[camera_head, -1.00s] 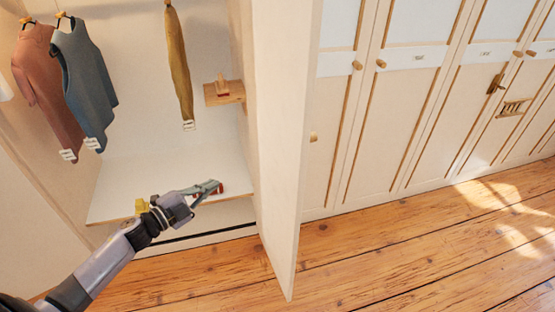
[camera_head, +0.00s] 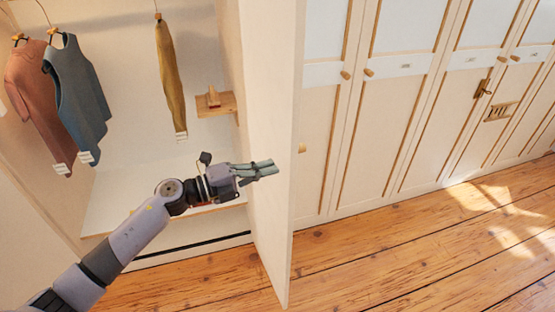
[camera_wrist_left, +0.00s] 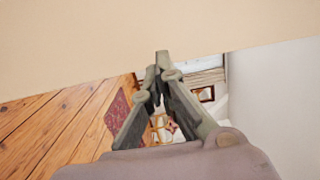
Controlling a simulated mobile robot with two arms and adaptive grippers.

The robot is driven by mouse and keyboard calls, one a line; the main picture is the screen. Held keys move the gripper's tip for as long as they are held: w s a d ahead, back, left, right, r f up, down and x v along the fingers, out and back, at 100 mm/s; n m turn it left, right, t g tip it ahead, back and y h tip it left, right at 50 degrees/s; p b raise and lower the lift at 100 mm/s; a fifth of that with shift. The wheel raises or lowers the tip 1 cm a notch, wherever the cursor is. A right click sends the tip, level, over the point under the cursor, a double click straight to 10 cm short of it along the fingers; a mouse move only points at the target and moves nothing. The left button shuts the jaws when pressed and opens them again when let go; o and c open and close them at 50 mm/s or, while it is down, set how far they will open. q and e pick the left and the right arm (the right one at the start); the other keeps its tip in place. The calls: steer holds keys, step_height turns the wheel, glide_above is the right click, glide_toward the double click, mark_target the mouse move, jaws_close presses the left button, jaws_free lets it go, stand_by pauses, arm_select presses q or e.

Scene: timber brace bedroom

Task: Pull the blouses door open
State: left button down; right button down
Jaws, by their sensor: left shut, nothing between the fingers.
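A cream wardrobe door (camera_head: 270,110) stands swung out toward me, with an open compartment on its left. No label shows on its visible face, so I cannot read whether it is the blouses door. My left gripper (camera_head: 272,169) is shut and empty, its fingertips in front of this door's inner face at mid-lower height. I cannot tell whether they touch it. In the left wrist view the fingers of my left gripper (camera_wrist_left: 160,66) meet at their tips before a plain beige surface (camera_wrist_left: 120,40). My right gripper is not in view.
Hanging clothes (camera_head: 72,95), a yellow-brown garment (camera_head: 170,75) and a small wooden shelf (camera_head: 216,104) are in the compartment. Shut panelled doors (camera_head: 400,110) with round knobs line the wall to the right. The plank floor (camera_head: 400,255) is clear.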

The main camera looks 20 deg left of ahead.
mark_target(288, 164)
arm_select(q)
steer(key=shift+p+x, duration=0.35)
steer(key=shift+x, duration=1.2)
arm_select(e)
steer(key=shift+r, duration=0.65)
